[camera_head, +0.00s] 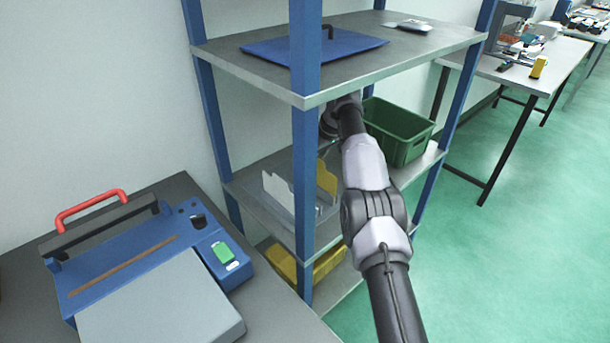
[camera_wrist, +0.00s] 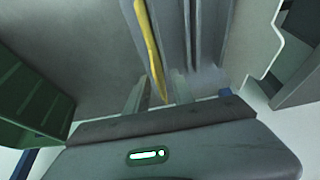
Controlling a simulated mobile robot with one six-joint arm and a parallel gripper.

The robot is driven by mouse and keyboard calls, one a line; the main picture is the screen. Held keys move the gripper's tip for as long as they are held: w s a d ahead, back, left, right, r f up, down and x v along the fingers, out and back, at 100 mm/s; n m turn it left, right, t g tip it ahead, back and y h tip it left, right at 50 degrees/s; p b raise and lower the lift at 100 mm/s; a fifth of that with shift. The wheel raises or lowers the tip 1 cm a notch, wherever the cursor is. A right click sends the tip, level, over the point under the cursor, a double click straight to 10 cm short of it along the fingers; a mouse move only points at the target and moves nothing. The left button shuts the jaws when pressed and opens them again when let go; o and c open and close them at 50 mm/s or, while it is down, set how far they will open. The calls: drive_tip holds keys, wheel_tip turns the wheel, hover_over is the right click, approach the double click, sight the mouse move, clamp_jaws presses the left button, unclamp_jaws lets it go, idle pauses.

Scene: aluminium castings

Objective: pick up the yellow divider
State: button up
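The yellow divider (camera_head: 327,179) stands upright on the middle shelf, partly hidden by the blue post and my arm in the head view. In the wrist view the yellow divider (camera_wrist: 149,45) shows edge-on as a narrow strip. My gripper (camera_wrist: 158,76) is open, with one finger to each side of the strip's near end. Gaps show between the strip and both fingers. Whether the divider reaches fully between the fingertips is hard to tell. In the head view my gripper is hidden behind the shelf and post.
A pale divider (camera_head: 277,190) stands left of the yellow one. A green crate (camera_head: 398,132) is on the same shelf to the right, and also shows at left in the wrist view (camera_wrist: 30,100). The upper shelf (camera_head: 262,82) lies above my wrist; a blue post (camera_head: 306,190) stands in front.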

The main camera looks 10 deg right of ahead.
drive_tip(key=shift+s+d+r, duration=0.15)
drive_tip(key=shift+s+r, duration=0.05)
drive_tip(key=shift+s, duration=0.05)
clamp_jaws()
idle(1.2)
